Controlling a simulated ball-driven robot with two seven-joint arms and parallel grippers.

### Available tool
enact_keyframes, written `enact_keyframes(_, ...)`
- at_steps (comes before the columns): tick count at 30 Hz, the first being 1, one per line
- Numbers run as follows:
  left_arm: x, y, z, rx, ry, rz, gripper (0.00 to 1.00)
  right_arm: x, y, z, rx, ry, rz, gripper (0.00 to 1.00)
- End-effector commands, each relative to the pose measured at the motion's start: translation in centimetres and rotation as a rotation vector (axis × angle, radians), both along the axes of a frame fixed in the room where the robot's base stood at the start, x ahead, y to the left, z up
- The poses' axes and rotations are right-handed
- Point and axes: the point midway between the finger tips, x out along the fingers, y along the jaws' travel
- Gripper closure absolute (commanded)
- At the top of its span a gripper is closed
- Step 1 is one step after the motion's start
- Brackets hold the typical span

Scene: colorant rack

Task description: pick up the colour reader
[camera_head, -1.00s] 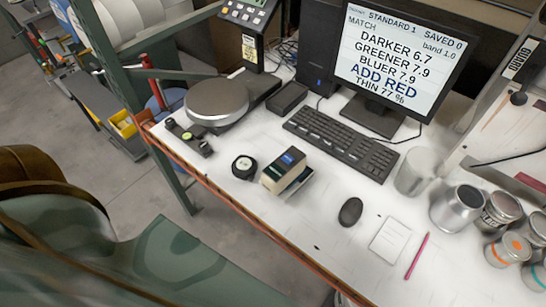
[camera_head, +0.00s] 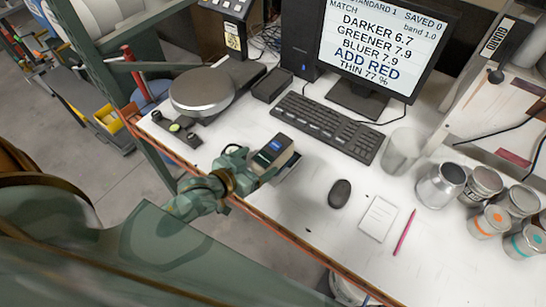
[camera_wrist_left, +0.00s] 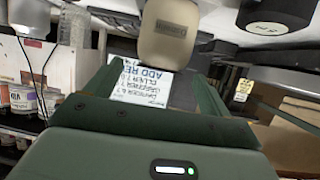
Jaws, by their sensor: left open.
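The colour reader (camera_head: 273,151) is a small beige block with a dark top and a blue display. It stands on the white bench near its front edge. In the left wrist view its beige rounded end (camera_wrist_left: 166,36) shows ahead, between the lines of the two fingers. My left gripper (camera_head: 247,166) is open, close beside the reader on its left in the head view. The green fingers also show in the left wrist view (camera_wrist_left: 157,72), with nothing held between them. Whether a finger touches the reader I cannot tell. My right gripper is not in view.
A scale (camera_head: 201,92), keyboard (camera_head: 328,128), mouse (camera_head: 340,193), notepad (camera_head: 378,218) and cans (camera_head: 441,185) surround the area. The bench's front edge (camera_head: 290,235) is close.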

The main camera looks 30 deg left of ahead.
Motion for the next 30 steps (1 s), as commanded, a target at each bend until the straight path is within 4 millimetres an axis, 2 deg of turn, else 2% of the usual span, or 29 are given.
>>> enact_keyframes(10,4.3,-1.0,-1.7,-0.001,-0.001,-0.001,0.18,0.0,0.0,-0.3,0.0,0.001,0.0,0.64)
enact_keyframes(19,4.8,-1.2,-1.9,0.001,0.0,-0.001,0.18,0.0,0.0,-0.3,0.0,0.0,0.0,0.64)
enact_keyframes(27,4.9,-1.2,-1.7,-0.001,-0.005,-0.001,0.93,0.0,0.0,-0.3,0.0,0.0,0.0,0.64)
enact_keyframes(30,4.9,-1.2,-1.8,-0.001,-0.005,-0.001,0.94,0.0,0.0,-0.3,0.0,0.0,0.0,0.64)
